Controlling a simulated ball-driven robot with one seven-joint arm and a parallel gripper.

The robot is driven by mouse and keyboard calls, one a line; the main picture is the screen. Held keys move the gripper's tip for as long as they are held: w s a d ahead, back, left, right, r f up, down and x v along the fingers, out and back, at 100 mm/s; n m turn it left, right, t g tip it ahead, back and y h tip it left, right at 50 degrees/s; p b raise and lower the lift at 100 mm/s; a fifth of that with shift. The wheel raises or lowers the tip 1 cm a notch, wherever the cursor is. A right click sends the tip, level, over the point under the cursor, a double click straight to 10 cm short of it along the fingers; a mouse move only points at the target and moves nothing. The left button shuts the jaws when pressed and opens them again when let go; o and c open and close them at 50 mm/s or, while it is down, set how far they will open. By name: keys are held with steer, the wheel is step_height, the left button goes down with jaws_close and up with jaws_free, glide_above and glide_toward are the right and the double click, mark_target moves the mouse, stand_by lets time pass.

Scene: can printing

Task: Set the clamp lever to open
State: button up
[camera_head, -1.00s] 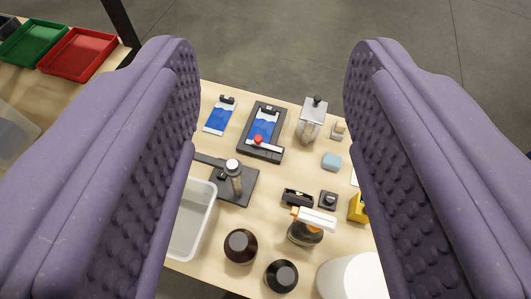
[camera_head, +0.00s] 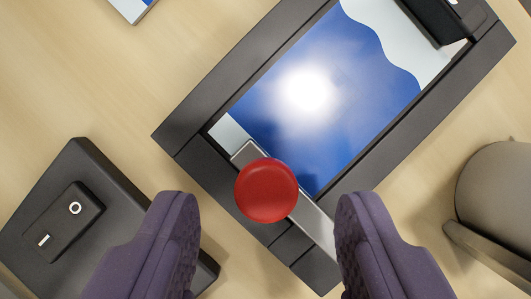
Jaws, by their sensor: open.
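The clamp lever is a flat metal bar (camera_head: 313,221) with a round red knob (camera_head: 266,190). It lies across the near end of a dark rectangular frame (camera_head: 205,108), over the edge of a blue and white printed sheet (camera_head: 330,105). My purple gripper (camera_head: 267,215) is open, with one finger to the left of the red knob and the other to its right, over the bar's lower right end. Neither finger is closed on the knob. Whether the right finger touches the bar I cannot tell.
A dark plate with a rocker switch (camera_head: 65,222) lies at the lower left, partly behind my left finger. A grey-beige rounded object with a bar (camera_head: 495,190) stands at the right. Another printed item (camera_head: 131,8) is at the top left. Bare wooden table (camera_head: 130,90) shows between them.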

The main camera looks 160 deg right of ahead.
steer(key=shift+x, duration=1.05)
jaws_close()
